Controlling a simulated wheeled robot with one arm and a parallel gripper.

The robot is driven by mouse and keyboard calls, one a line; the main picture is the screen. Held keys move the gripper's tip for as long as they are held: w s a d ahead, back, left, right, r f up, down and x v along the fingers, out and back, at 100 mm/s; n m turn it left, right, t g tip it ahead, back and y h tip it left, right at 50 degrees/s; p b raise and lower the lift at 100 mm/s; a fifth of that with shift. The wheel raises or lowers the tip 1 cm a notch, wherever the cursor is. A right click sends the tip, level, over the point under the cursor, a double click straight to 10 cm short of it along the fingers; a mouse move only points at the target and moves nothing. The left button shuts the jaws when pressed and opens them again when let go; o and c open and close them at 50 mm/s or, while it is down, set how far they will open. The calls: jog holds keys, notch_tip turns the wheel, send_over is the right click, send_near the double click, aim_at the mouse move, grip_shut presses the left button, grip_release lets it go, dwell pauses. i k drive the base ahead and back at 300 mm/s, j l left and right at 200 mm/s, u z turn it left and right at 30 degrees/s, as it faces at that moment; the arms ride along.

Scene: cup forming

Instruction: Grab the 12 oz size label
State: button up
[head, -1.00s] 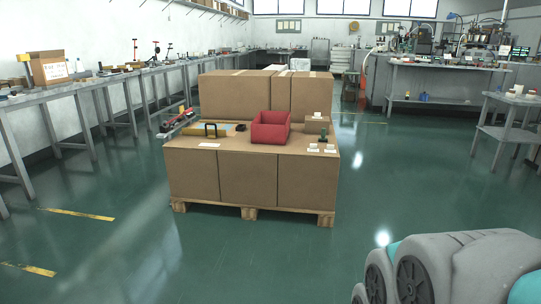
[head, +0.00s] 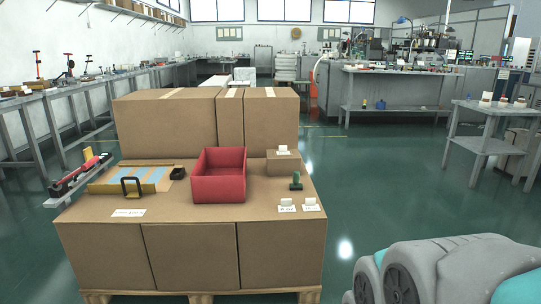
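Two small white cards, a left one (head: 286,206) and a right one (head: 310,204), lie at the front right of the cardboard-box stack (head: 190,250), each with a small white piece on it. Another white piece (head: 283,150) sits on a small brown box behind them. A flat white label (head: 128,213) lies near the front left edge. The print is too small to read, so I cannot tell which is the 12 oz size label. My gripper is not in view; only a grey and teal part of my arm shows at the lower right.
A red open bin (head: 219,177) stands mid-stack, with a green-handled stamp (head: 296,181) to its right. A yellow-framed tool (head: 140,180) lies left of the bin. Taller boxes (head: 165,122) stand behind. Open green floor lies right of the stack; a grey table (head: 490,125) stands farther right.

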aim_at(282, 150)
jog(key=i+j+z, duration=0.25)
jog(key=i+j, duration=0.3)
jog(key=i+j+z, duration=0.25)
jog(key=i+j, duration=0.4)
jog(key=j, duration=0.1)
